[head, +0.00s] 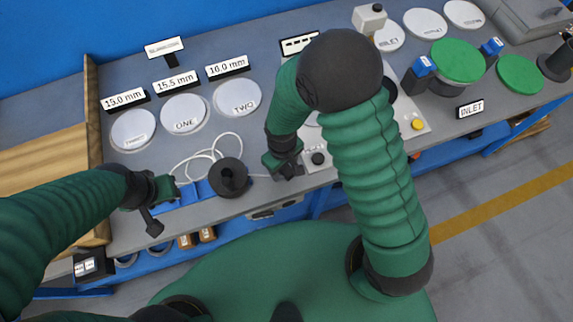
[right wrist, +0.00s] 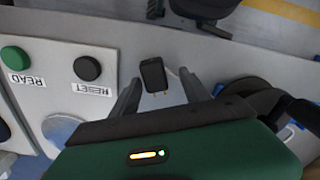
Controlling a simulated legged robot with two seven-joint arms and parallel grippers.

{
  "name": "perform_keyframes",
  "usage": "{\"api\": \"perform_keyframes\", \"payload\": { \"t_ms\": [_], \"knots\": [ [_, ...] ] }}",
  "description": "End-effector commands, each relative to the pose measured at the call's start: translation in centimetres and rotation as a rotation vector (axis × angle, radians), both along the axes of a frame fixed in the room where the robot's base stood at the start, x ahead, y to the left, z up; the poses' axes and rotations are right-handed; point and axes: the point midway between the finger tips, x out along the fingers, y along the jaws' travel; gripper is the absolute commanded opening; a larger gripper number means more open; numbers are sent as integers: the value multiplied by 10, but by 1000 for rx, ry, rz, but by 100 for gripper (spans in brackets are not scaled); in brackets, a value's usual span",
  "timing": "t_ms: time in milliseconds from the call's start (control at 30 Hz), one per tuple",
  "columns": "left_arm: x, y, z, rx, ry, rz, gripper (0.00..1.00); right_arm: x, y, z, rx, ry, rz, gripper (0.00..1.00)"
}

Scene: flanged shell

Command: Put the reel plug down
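The reel plug (right wrist: 153,73) is a small black block with gold pins, seen in the right wrist view. It lies on the light grey surface between the tips of my right gripper (right wrist: 158,82). The fingers are apart, with a gap on each side of the plug. In the head view my right gripper (head: 285,168) is low over the bench front, and I cannot make out the plug there. The black reel (head: 228,177) stands to its left, with a pale cable running toward the gripper. My left gripper (head: 158,198) is left of the reel; its finger opening is unclear.
A black RESET button (right wrist: 87,68) and a green READ button (right wrist: 15,59) are beside the plug. A loose white cable (head: 205,155) loops behind the reel. Labelled white discs (head: 184,114) line the bench back. Green round flanges (head: 458,60) are at the right.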

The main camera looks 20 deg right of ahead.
Motion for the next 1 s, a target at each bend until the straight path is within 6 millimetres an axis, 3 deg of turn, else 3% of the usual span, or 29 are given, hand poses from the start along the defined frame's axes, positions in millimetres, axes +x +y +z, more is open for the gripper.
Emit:
{"api": "perform_keyframes", "payload": {
  "t_ms": [233, 333, 467, 700, 867, 933, 1000],
  "knots": [
    [0, 0, 1, 0, 0, 2, 36, 0, -3, 1, 4, -1, 2, 54],
    [0, 0, 7, 0, 0, 2, 36, 1, -5, 10, 7, -2, 1, 54],
    [0, 0, 7, 0, 0, 1, 36, 2, -7, 34, 9, -8, -1, 54],
    [0, 0, 10, 0, 0, 1, 36, 1, -3, 99, 6, -7, 1, 54],
    [0, 0, 11, 0, 0, 1, 36, 1, -1, 125, 3, -4, 1, 54],
    [0, 0, 11, 0, 0, 1, 36, 0, -7, 131, 6, -11, -18, 54],
    [0, 0, 11, 0, 0, 1, 36, -7, -30, 138, 20, -57, -112, 54]
  ]
}}
